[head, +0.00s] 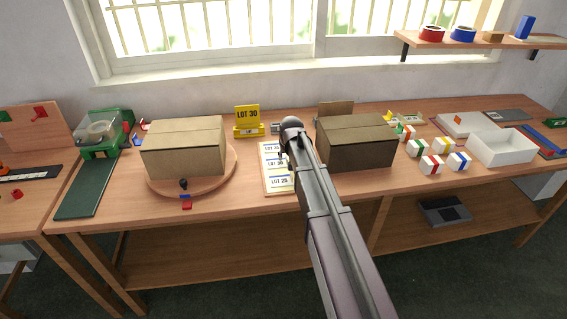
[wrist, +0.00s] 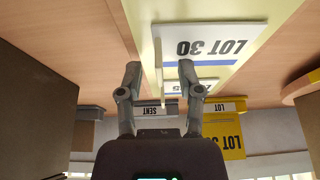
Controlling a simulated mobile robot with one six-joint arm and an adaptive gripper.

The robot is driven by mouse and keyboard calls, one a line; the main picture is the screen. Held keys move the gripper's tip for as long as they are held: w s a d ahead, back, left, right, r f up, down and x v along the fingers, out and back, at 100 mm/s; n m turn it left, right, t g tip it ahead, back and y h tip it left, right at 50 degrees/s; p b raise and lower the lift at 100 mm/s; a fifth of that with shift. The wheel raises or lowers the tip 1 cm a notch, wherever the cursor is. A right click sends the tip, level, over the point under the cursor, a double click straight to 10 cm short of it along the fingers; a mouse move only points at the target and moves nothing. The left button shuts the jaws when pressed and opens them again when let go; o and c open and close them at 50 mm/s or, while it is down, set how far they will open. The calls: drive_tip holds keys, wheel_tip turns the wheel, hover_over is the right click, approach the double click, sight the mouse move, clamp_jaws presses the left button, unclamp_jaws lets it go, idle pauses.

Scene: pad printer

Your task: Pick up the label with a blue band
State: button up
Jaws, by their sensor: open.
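A white label reading LOT 30 (wrist: 212,45) with a blue band (wrist: 215,63) lies on a pale board (wrist: 253,65) in the wrist view, which is upside down. A second label, partly hidden by a finger, is beyond it. In the head view the label board (head: 267,187) shows a column of labels, including LOT 30 (head: 274,163) and LOT 25 (head: 279,181). My arm hides its right side and the gripper.
A yellow LOT 30 sign (head: 247,114) stands behind the board. A cardboard box (head: 185,150) on a round turntable (head: 228,178) is left, another box (head: 355,145) right. Several small striped boxes (head: 431,164) and a white tray (head: 502,147) are farther right. The table front is mostly clear.

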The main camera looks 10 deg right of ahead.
clamp_jaws()
drive_tip(key=shift+r, duration=0.15)
idle(0.4)
wheel_tip(320, 180, up, 3)
drive_tip(key=p, duration=0.3)
drive_tip(key=s+d, duration=0.3)
drive_tip(key=s, duration=0.1)
drive_tip(key=s+d+r+p, duration=0.1)
drive_tip(key=s+d, duration=0.1)
drive_tip(key=s, duration=0.3)
drive_tip(key=s+d+p, duration=0.1)
drive_tip(key=s+d, duration=0.2)
drive_tip(key=s, duration=0.1)
drive_tip(key=shift+s+d+r, duration=0.3)
drive_tip(key=shift+r, duration=0.05)
